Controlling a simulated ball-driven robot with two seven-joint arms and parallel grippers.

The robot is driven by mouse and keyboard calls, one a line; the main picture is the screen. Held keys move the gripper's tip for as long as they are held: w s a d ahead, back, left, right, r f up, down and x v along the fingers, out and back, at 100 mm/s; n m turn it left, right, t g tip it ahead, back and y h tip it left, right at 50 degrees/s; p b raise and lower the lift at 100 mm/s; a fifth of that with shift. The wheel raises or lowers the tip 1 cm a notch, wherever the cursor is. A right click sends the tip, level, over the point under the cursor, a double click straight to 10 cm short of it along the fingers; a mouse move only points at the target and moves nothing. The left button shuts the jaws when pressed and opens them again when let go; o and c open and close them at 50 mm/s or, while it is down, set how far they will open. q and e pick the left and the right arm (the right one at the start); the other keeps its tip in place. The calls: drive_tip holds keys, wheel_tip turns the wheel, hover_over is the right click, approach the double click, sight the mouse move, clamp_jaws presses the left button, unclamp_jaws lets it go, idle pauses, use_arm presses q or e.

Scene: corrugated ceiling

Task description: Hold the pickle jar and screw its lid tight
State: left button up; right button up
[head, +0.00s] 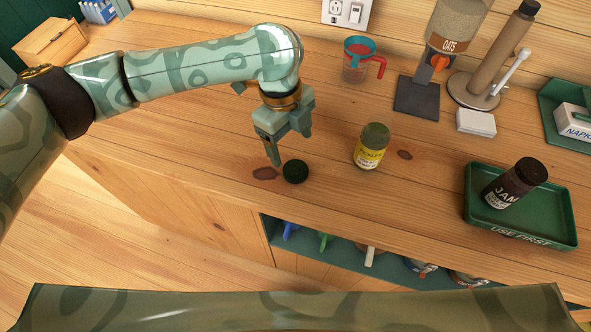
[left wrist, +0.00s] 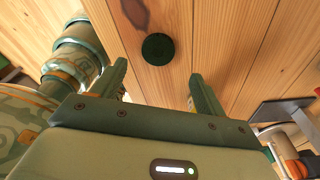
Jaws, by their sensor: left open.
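The pickle jar (head: 371,147), with green contents and a yellow label, stands upright on the wooden counter. Its top looks uncovered, though the mouth is small in the picture. A round dark green lid (head: 295,171) lies flat on the counter, left of and nearer than the jar. My left gripper (head: 275,158) is open and empty, pointing down just beside the lid in the head view. In the left wrist view the lid (left wrist: 158,48) lies beyond and between the two spread fingertips (left wrist: 158,82), untouched. My right gripper is out of view.
A green tray (head: 520,235) with a jam jar (head: 514,184) stands at the right. Behind are a red-handled measuring cup (head: 358,62), an oats dispenser (head: 448,35), a paper-towel holder (head: 474,92) and a white box (head: 476,122). The counter's front edge lies close below the lid.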

sight(295, 170)
use_arm(q)
drive_tip(key=shift+s+d+f, duration=0.1)
drive_tip(key=shift+s+f, duration=0.05)
drive_tip(key=shift+f, duration=0.85)
drive_tip(key=f, duration=0.1)
drive_tip(key=f+b, duration=0.1)
drive_tip(key=f, duration=0.1)
drive_tip(key=f+b, duration=0.1)
drive_tip(key=f, duration=0.1)
drive_tip(key=shift+s+d+f, duration=0.15)
drive_tip(key=shift+s+d, duration=0.05)
drive_tip(key=shift+s, duration=0.15)
drive_tip(key=shift+c, duration=0.3)
drive_tip(key=c, duration=0.9)
